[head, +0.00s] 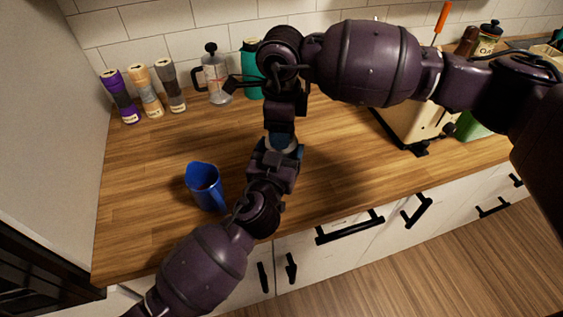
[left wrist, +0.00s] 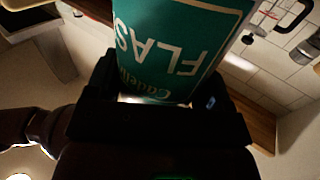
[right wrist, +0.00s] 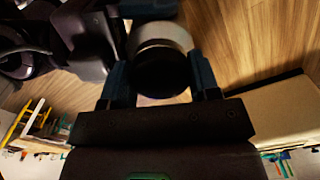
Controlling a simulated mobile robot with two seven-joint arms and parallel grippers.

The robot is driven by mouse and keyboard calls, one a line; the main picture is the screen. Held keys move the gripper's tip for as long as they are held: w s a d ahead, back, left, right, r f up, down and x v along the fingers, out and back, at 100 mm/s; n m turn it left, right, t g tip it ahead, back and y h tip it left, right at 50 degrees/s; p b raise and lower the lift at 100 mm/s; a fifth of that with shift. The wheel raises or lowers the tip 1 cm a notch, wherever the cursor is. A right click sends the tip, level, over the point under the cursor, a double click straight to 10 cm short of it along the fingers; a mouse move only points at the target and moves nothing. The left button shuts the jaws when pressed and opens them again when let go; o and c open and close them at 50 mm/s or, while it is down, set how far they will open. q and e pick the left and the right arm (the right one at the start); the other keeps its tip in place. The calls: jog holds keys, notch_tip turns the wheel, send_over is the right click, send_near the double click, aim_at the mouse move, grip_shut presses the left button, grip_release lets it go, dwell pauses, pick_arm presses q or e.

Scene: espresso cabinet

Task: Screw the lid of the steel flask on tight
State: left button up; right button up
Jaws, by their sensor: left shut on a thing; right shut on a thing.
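The flask (left wrist: 180,40) fills the left wrist view, its green label reading upside down. My left gripper (left wrist: 165,98) is shut around it. In the right wrist view the lid (right wrist: 160,72) is a round dark piece with a pale steel-coloured band behind it. It sits between the blue-padded fingers of my right gripper (right wrist: 160,88), which is shut on it. In the head view my right gripper (head: 284,132) is directly above my left gripper (head: 276,162), over the counter. A small steel-grey patch shows between them; the arms hide most of the flask. I cannot tell how the lid sits.
A blue pitcher (head: 204,186) stands on the wooden counter (head: 140,225), left of the grippers. A beige appliance (head: 408,122) stands right. The left front counter is clear.

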jog(key=o, duration=1.1)
notch_tip(320, 180, up, 12)
pick_arm(q)
jog(key=o, duration=1.7)
jog(key=b+v, duration=0.1)
jog(key=v, duration=0.9)
jog(key=shift+s+b, duration=0.4)
pick_arm(e)
notch_tip(320, 180, down, 2)
